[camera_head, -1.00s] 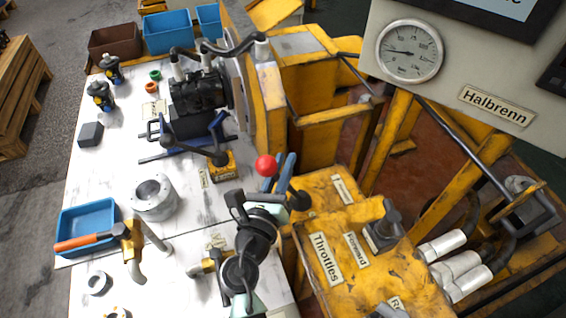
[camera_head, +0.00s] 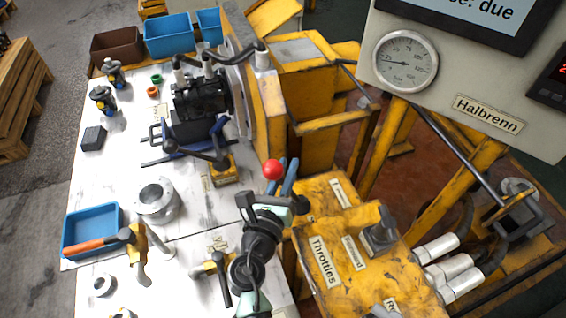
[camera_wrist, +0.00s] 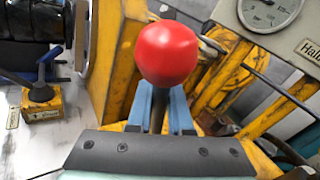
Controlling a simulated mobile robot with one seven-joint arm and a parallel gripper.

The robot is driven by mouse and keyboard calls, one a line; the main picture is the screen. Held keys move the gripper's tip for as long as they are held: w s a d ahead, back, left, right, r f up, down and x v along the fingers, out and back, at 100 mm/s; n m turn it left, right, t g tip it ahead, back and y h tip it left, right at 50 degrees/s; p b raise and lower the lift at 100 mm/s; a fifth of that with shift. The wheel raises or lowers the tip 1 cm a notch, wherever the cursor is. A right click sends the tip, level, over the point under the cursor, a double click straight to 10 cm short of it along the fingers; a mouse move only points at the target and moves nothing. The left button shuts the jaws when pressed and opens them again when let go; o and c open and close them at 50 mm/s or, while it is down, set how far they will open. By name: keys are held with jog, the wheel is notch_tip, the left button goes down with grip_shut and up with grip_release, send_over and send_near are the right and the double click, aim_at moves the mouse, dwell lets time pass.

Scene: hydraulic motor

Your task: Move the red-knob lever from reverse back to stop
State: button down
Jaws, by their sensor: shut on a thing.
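The red knob (camera_head: 272,169) tops a lever by the left edge of the yellow throttle box (camera_head: 362,284). In the wrist view the red knob (camera_wrist: 166,53) is large and central, with a dark shaft below it. My gripper (camera_head: 285,183) has its blue fingers shut on the lever just under the knob. The blue fingers (camera_wrist: 161,110) also show in the wrist view, one each side of the shaft. The lever's base is hidden behind my gripper and arm.
A black lever (camera_head: 382,236) stands on the box beside a "Forward" label. A gauge panel (camera_head: 446,80) hangs at the upper right. The white bench (camera_head: 190,225) at left holds a blue tray (camera_head: 88,232), a metal cylinder (camera_head: 157,199) and a pump (camera_head: 200,93).

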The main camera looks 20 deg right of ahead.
jog(key=d+m+y+p, duration=0.1)
jog(key=d+p, duration=0.1)
jog(key=p, duration=0.2)
jog(key=d+m+g+p, duration=0.1)
jog(key=d+p, duration=0.1)
jog(key=p, duration=0.2)
jog(key=shift+d+r+m+g+y+p, duration=0.1)
jog(key=shift+d+m+g+y+p, duration=0.05)
jog(key=shift+m+g+y+p, duration=0.2)
jog(key=c, duration=0.8)
grip_release()
jog(key=shift+c, duration=0.2)
jog(key=v, duration=1.3)
